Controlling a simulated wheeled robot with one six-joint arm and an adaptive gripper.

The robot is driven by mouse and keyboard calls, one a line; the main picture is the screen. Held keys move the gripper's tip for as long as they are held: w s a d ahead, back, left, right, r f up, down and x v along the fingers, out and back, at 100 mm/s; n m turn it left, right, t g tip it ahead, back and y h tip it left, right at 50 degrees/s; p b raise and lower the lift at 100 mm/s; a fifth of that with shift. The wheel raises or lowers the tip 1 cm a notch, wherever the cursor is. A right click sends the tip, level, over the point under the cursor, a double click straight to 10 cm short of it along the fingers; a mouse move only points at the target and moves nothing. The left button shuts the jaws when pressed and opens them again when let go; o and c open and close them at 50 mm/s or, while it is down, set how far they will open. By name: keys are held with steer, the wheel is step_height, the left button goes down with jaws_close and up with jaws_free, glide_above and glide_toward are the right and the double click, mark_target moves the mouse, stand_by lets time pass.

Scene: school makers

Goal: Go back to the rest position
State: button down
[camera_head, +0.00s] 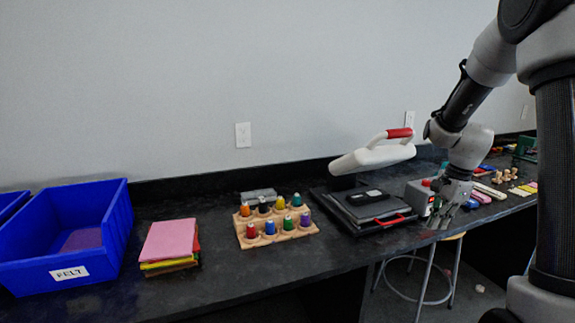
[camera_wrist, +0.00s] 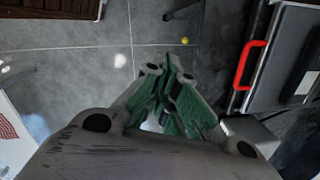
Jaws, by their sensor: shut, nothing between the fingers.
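My gripper (camera_head: 443,214) is at the right in the head view, at the front edge of the black bench, pointing down beside a small grey box with a red button (camera_head: 421,197). In the wrist view my gripper (camera_wrist: 168,62) shows its green-lined fingers together, with nothing between them, above the grey floor. A heat press (camera_head: 366,207) with a white raised upper arm and a red handle stands just left of the gripper in the head view. Its red front handle also shows in the wrist view (camera_wrist: 249,65).
The black bench (camera_head: 215,289) runs along the wall. It holds a blue felt bin (camera_head: 110,232), stacked felt sheets (camera_head: 170,243) and a wooden rack of coloured bottles (camera_head: 276,236). Small items lie to the right. A stool (camera_head: 427,277) stands below. Open floor lies in front.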

steer(key=s+a+r+n+t, duration=0.1)
steer(key=s+a+r+n, duration=0.1)
steer(key=s+r+n, duration=0.3)
steer(key=s+a+r+n+t+h, duration=0.1)
steer(key=s+r+n, duration=0.4)
steer(key=s, duration=0.6)
steer(key=s+a+r+n+t, duration=0.1)
steer(key=s+a+r+n, duration=0.2)
steer(key=s+r+n, duration=0.3)
steer(key=shift+s+n+t, duration=0.3)
steer(key=shift+s+n, duration=0.3)
steer(key=shift+s, duration=0.8)
